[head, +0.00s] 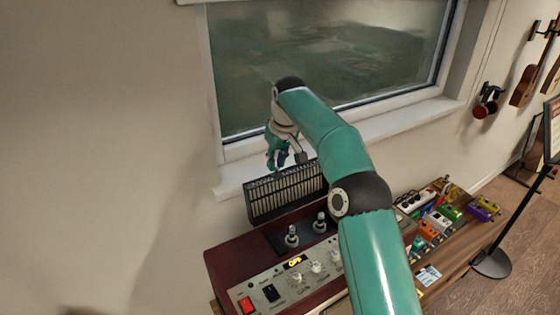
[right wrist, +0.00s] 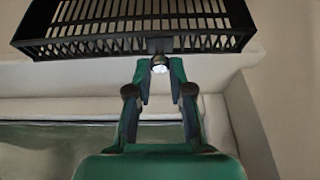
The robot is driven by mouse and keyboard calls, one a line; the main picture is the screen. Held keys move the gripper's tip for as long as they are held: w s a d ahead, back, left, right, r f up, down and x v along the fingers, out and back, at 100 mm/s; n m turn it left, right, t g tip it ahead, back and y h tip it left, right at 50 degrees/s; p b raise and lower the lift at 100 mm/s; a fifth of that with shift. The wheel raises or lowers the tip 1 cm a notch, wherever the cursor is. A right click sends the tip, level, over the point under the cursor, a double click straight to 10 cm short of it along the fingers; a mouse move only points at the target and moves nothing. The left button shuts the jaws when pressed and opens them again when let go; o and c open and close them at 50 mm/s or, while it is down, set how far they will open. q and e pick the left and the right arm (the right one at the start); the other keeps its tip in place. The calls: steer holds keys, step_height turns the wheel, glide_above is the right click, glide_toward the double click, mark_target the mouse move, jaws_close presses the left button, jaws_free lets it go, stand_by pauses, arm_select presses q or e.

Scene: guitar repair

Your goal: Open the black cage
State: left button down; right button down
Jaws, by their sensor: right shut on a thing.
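The black cage (head: 286,194) stands raised at the back of the dark red amplifier (head: 232,262), close below the window sill. Its slatted face shows in the head view. Two tubes (head: 291,237) stand uncovered on the amplifier's black top plate in front of it. My right gripper (head: 285,160) is at the cage's upper edge. In the right wrist view its fingers (right wrist: 160,68) are closed around a small round knob (right wrist: 160,64) at the edge of the cage (right wrist: 135,28). The cage's far side is hidden. My left gripper is not in view.
The window sill (head: 232,184) and wall are close behind the cage. My right arm crosses over the amplifier's right part and hides it. Several colourful pedals (head: 428,230) lie on the wooden bench to the right. A black stand (head: 493,262) is on the floor beyond.

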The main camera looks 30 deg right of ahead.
steer(key=shift+w+a+f, duration=0.1)
steer(key=shift+w+f, duration=0.05)
steer(key=shift+f, duration=0.15)
